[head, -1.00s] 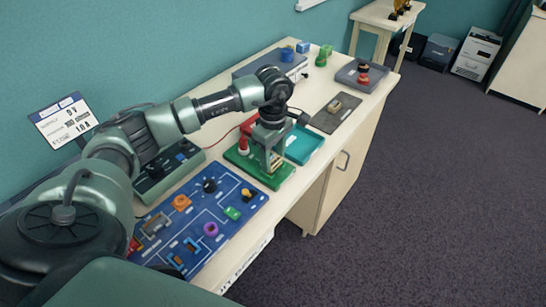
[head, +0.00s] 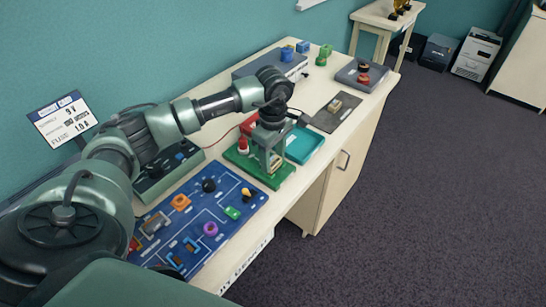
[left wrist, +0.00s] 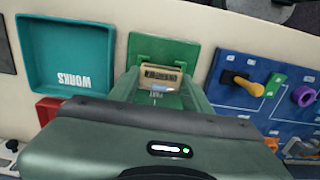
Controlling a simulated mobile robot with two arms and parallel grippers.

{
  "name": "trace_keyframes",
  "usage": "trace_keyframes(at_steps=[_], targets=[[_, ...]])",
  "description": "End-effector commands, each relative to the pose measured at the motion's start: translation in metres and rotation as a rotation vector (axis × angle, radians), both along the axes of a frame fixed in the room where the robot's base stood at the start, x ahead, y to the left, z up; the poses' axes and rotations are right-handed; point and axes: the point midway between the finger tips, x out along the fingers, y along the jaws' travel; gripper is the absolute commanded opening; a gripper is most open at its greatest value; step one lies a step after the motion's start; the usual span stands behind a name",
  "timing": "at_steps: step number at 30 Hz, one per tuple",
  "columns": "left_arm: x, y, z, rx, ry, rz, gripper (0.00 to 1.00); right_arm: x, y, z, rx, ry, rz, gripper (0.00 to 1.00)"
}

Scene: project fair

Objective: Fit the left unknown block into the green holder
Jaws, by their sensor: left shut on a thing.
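My left gripper (head: 272,158) is over the green holder (head: 243,162), a green base on the workbench. It is shut on a small tan block (left wrist: 160,72) with a dark marking on its upper side. In the left wrist view the block is between the fingers, low over the green holder (left wrist: 150,47). I cannot tell whether the block is seated in the holder or just above it; the gripper hides the slot. Another tan block (head: 335,105) lies on a dark mat (head: 322,120) further back. My right gripper is not in view.
A blue circuit board (head: 195,238) with several coloured parts is in front. A grey tray (head: 375,74) with a red and black piece is further back.

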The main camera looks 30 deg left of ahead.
Motion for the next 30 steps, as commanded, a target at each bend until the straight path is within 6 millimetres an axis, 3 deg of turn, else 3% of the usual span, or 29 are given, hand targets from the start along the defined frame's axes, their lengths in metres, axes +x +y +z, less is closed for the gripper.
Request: trace_keyframes(at_steps=[19, 20, 22, 30], targets=[[0.0001, 0.0002, -0.0082, 0.000, 0.000, 0.001, 0.08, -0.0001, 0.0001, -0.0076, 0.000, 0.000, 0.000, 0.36], [0.0001, 0.0002, -0.0080, 0.000, -0.001, 0.000, 0.51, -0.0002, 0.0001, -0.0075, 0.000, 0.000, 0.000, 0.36], [0.0000, 0.0002, -0.0077, 0.000, 0.000, 0.000, 0.71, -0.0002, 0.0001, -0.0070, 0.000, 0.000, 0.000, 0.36], [-0.0002, 0.0001, -0.0080, 0.000, 0.001, 0.000, 0.77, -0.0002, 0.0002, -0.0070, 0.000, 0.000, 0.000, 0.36]])
